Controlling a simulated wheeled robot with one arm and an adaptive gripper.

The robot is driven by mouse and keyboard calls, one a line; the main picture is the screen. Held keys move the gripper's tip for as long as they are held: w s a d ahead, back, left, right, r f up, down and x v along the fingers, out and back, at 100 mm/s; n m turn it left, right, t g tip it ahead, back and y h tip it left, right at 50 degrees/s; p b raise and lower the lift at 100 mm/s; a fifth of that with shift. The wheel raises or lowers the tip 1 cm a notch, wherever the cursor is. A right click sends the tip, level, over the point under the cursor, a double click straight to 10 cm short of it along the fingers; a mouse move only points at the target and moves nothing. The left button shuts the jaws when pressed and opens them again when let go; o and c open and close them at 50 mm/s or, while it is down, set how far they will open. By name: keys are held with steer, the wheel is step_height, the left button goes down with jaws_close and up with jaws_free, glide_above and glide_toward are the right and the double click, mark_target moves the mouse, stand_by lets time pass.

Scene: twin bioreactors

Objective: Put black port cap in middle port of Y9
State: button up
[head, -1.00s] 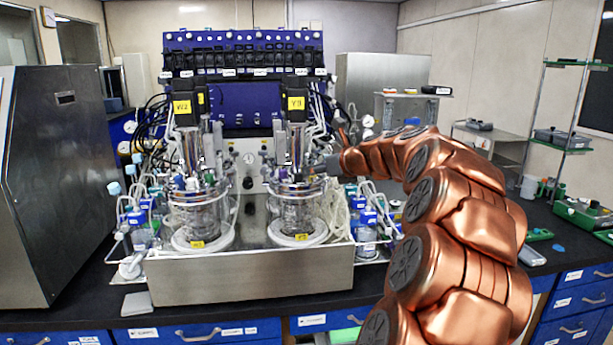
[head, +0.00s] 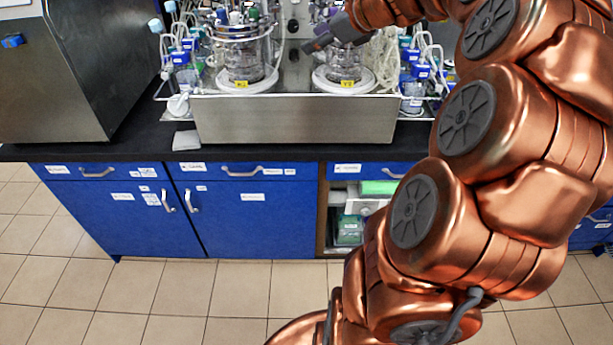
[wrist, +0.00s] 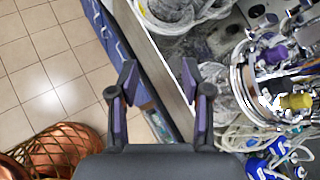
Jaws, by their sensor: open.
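In the wrist view a steel vessel head (wrist: 250,75) with purple and yellow fittings shows at the right, likely the same vessel. My gripper (head: 312,44) is in front of the right bioreactor, pointing left. In the wrist view my gripper (wrist: 160,75) is open and empty, over the tray's front edge. I cannot make out a black port cap or the middle port.
The left bioreactor (head: 241,60) stands beside it. The steel tray (head: 290,120) sits on the black bench above blue cabinets (head: 245,212). Blue-capped bottles (head: 415,75) and tubing stand to the right. A steel cabinet (head: 70,70) is at the left. The floor in front is clear.

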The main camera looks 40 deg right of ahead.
steer(key=s+a+f+n+g+y, duration=0.1)
steer(key=s+a+f+n+g, duration=0.1)
steer(key=s+a+f+n, duration=0.45)
steer(key=s+a+f+n+g, duration=0.1)
steer(key=a+f+n+g, duration=0.2)
steer(key=a, duration=0.7)
steer(key=s+a+f+n+g+y, duration=0.1)
steer(key=s+a+f+n+g, duration=0.2)
steer(key=a+n, duration=0.5)
steer(key=s+a+f+n+g+h, duration=0.1)
steer(key=s+f+n, duration=0.2)
steer(key=s, duration=0.4)
steer(key=s+f+n+g+h, duration=0.1)
steer(key=s+f+n+g, duration=0.1)
steer(key=s+n, duration=0.3)
steer(key=s+a+f+n+g+h, duration=0.1)
steer(key=s+f+n, duration=0.3)
steer(key=s, duration=0.5)
steer(key=shift+a+g+h, duration=0.3)
steer(key=shift+a+h, duration=0.05)
steer(key=shift+h, duration=0.15)
steer(key=shift+c, duration=0.7)
